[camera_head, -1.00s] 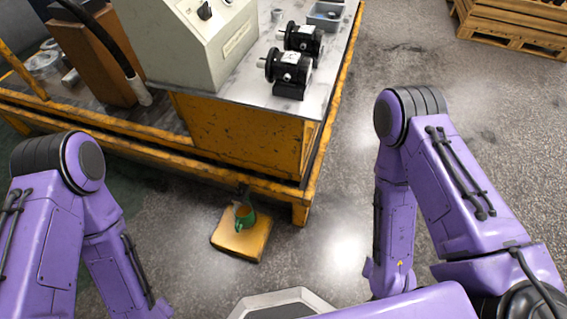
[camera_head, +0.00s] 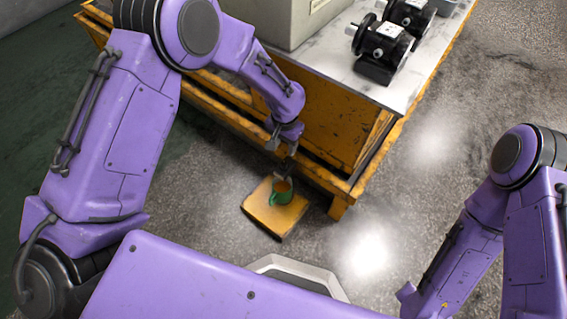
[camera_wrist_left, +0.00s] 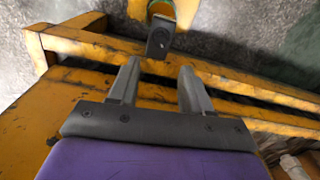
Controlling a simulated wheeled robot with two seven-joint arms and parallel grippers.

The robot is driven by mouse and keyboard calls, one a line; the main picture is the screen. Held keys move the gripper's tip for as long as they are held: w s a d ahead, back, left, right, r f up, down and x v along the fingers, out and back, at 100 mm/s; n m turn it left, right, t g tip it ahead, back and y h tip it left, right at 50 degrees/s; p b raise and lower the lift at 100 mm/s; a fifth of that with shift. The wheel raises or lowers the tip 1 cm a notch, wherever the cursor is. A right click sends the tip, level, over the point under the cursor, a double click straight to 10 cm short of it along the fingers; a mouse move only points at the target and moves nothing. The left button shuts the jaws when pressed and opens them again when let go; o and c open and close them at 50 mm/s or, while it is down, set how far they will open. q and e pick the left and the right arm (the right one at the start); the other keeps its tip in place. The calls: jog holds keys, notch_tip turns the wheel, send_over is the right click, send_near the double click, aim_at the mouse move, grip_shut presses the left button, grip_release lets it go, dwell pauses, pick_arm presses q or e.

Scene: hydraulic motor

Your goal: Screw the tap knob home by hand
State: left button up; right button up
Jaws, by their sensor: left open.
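My left gripper (camera_head: 290,150) reaches down beside the yellow bench's front. In the left wrist view the gripper (camera_wrist_left: 160,74) is open, with nothing between its fingers. A dark grey block-like part (camera_wrist_left: 160,38) lies just beyond the fingertips, apparently apart from them; I cannot tell whether it is the tap knob. The mug stands on a flat orange-yellow block (camera_head: 266,215) on the floor. My right gripper is out of view.
The yellow bench frame (camera_head: 308,165) has lower rails close to my left gripper, with a leg (camera_head: 338,208) at its corner. Black motors (camera_head: 381,52) stand on the bench top beside a beige cabinet. The floor right of the bench is clear.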

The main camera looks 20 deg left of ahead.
aim_at(284, 163)
pick_arm(q)
notch_tip(284, 163, down, 10)
jog(key=b, duration=0.3)
jog(key=shift+a+f, duration=0.1)
jog(key=shift+f, duration=0.1)
jog(key=shift+s, duration=0.1)
grip_shut()
